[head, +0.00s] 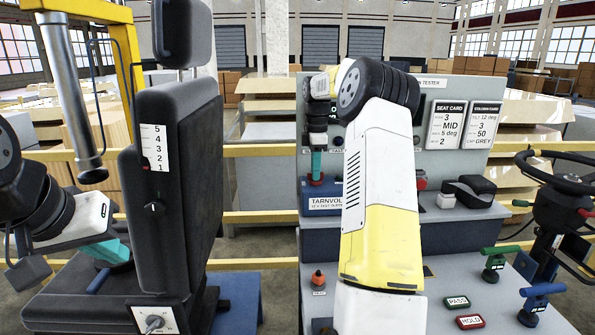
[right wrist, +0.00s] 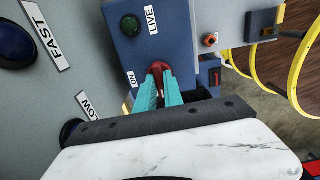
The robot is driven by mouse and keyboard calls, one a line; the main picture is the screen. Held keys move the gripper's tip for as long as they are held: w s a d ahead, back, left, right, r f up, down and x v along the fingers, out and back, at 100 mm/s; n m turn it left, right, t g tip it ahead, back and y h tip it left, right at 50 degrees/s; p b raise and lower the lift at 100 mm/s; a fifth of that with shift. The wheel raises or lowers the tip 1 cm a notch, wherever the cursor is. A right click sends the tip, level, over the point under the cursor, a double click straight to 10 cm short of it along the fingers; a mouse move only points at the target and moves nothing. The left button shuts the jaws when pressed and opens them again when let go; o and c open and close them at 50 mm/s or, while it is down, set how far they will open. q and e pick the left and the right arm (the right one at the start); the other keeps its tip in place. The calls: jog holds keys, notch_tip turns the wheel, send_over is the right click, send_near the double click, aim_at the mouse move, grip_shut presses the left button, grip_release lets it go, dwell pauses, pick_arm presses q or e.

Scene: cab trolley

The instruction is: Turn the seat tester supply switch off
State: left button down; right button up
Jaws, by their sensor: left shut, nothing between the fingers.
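The seat tester is a blue box (head: 325,203) on the grey panel bench. In the right wrist view its face carries a red switch handle (right wrist: 158,68) beside an ON label and below a green lamp (right wrist: 131,25) marked LIVE. My right gripper (right wrist: 159,88) has its teal fingertips at the red handle, one on each side. Whether they press on it is not clear. In the head view this gripper (head: 316,165) points down at the box, and the handle is mostly hidden. My left gripper (head: 118,250) is shut and empty beside the black seat, its tips partly hidden.
The black seat (head: 175,190) stands left of the bench. Blue knobs marked FAST and LOW (right wrist: 72,132) sit close to my right gripper. Yellow coiled cable (right wrist: 300,60) hangs at the right. Green (head: 494,258) and blue levers (head: 540,295) and a steering wheel (head: 560,172) stand at the right.

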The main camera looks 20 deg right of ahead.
jog(key=o, duration=0.4)
jog(key=shift+o, duration=0.2)
jog(key=shift+r, duration=3.95)
jog(key=s+a+r+m+t, duration=0.3)
jog(key=s+a+r+m, duration=0.35)
jog(key=s+a, duration=0.6)
jog(key=s+a+f+m+t, duration=0.1)
jog(key=s+f+m, duration=0.1)
jog(key=s, duration=0.5)
jog(key=s+a+f+m+t+y, duration=0.1)
jog(key=s+a+f+m, duration=0.1)
jog(key=s, duration=0.5)
jog(key=s+a+f+m+t+y, duration=0.1)
jog(key=s+a+f+m, duration=0.1)
jog(key=s, duration=0.5)
jog(key=shift+s+a+f+m, duration=0.25)
jog(key=shift+s+f+m, duration=0.15)
jog(key=shift+f+m, duration=0.55)
